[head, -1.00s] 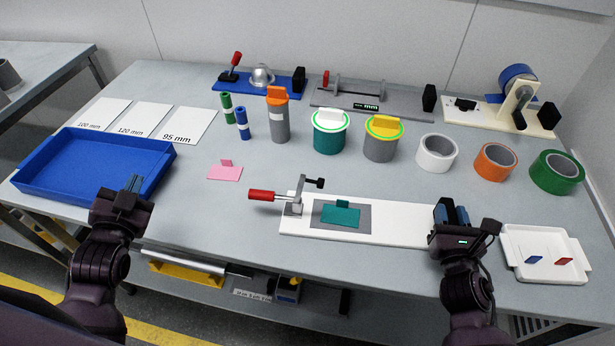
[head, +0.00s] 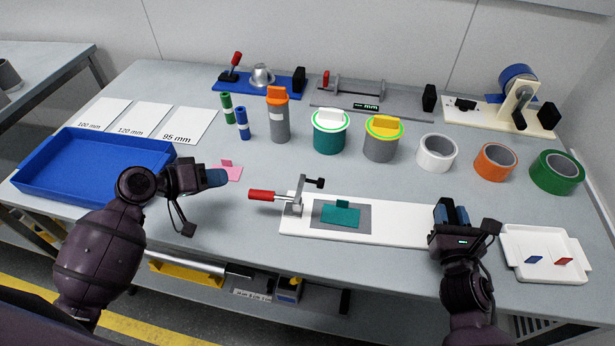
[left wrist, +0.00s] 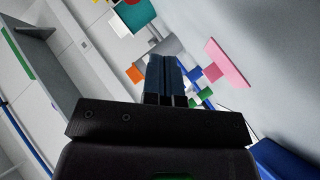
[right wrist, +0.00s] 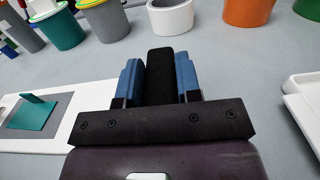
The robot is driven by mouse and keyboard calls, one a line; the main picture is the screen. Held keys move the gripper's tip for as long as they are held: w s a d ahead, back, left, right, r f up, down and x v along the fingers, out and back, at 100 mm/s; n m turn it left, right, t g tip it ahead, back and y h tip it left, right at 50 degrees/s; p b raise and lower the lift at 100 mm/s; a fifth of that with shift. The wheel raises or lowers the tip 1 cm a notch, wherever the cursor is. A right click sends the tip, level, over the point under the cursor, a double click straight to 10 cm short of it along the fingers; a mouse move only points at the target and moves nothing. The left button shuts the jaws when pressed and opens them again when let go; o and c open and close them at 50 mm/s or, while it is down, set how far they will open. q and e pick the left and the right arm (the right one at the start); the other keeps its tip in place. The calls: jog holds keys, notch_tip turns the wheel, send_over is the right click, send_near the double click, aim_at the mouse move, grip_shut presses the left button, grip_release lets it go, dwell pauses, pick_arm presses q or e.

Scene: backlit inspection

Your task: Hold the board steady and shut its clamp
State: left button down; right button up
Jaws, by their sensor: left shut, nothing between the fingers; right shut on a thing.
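The white board (head: 395,229) lies on the bench with a teal tabbed piece (head: 341,215) on its grey pad. At its left end is the clamp (head: 297,203); its red handle (head: 262,195) points left, and its black-tipped arm (head: 314,183) stands up, clear of the teal piece. My right gripper (head: 452,213) is shut on a black block (right wrist: 160,75) at the board's right end. My left gripper (head: 216,178) is shut and empty, left of the red handle and apart from it; its closed fingers show in the left wrist view (left wrist: 163,78).
A pink tabbed piece (head: 234,173) lies close to my left gripper's tips. A blue tray (head: 60,197) is at left, and a white tray (head: 511,263) at right. Canisters, tape rolls and fixtures stand behind. The bench just left of the red handle is clear.

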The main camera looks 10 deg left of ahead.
pick_arm(q)
jog(key=d+r+g+h, duration=0.2)
jog(key=g+h, duration=0.2)
pick_arm(e)
jog(key=shift+s+f, duration=0.1)
jog(key=shift+f, duration=0.2)
pick_arm(q)
jog(key=r+g+h, duration=0.1)
jog(key=g+h, duration=0.2)
jog(key=g, duration=0.1)
send_over(289, 197)
jog(key=shift+a+r, duration=0.1)
jog(key=shift+r+y, duration=0.1)
jog(key=shift+y, duration=0.2)
dwell(0.3)
